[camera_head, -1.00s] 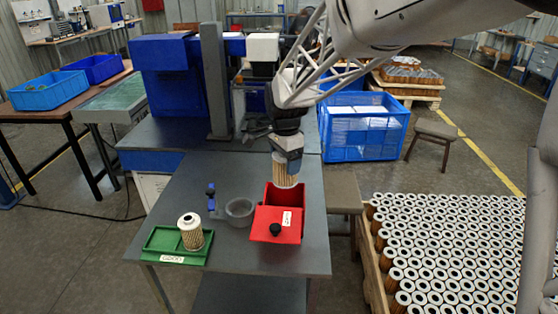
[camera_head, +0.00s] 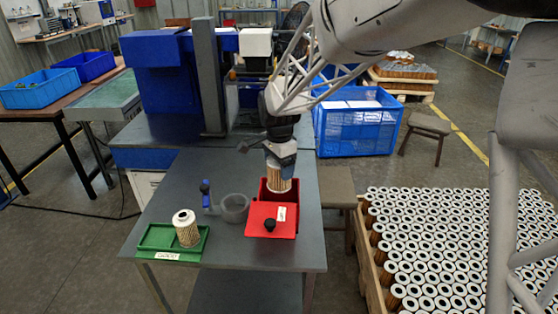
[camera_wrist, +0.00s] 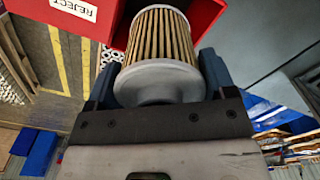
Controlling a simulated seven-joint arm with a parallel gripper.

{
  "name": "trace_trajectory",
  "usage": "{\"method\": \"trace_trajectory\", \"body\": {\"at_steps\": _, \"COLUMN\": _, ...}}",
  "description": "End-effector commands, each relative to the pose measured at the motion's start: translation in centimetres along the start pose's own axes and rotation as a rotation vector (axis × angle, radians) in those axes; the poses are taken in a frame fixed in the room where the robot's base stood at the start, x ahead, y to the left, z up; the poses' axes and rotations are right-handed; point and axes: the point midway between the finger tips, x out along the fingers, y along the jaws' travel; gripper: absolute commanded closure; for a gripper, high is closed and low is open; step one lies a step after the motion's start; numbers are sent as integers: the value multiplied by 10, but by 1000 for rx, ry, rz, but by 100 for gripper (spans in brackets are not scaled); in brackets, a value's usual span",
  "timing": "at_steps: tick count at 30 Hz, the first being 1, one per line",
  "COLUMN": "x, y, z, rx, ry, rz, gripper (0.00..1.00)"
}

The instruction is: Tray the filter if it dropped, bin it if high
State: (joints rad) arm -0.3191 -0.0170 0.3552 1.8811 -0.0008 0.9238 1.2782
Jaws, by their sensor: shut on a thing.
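My gripper (camera_head: 280,158) is shut on a pleated filter cartridge (camera_head: 278,180). The cartridge hangs upright with its lower end in the opening of the red bin (camera_head: 284,223). In the wrist view the held filter (camera_wrist: 160,45) sits between the fingers, pale cap toward the palm, with the red bin (camera_wrist: 185,12) labelled REJECT beyond it. A second filter (camera_head: 186,230) stands upright in the green tray (camera_head: 152,237), on its right side. The tray has a white label at its front.
A grey round cup (camera_head: 235,208) and a small blue-topped fixture (camera_head: 206,194) stand between tray and bin on the grey table (camera_head: 225,258). A crate of many filters (camera_head: 450,240) stands at right.

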Motion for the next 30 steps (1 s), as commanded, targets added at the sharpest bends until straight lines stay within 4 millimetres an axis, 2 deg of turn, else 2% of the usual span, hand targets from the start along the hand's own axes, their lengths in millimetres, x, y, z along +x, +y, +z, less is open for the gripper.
{"method": "trace_trajectory", "body": {"at_steps": 21, "x": 51, "y": 0, "z": 0, "rx": 0, "ry": 0, "rz": 1, "gripper": 52}}
{"method": "trace_trajectory", "body": {"at_steps": 30, "x": 64, "y": 0, "z": 0, "rx": 0, "ry": 0, "rz": 0, "gripper": 52}}
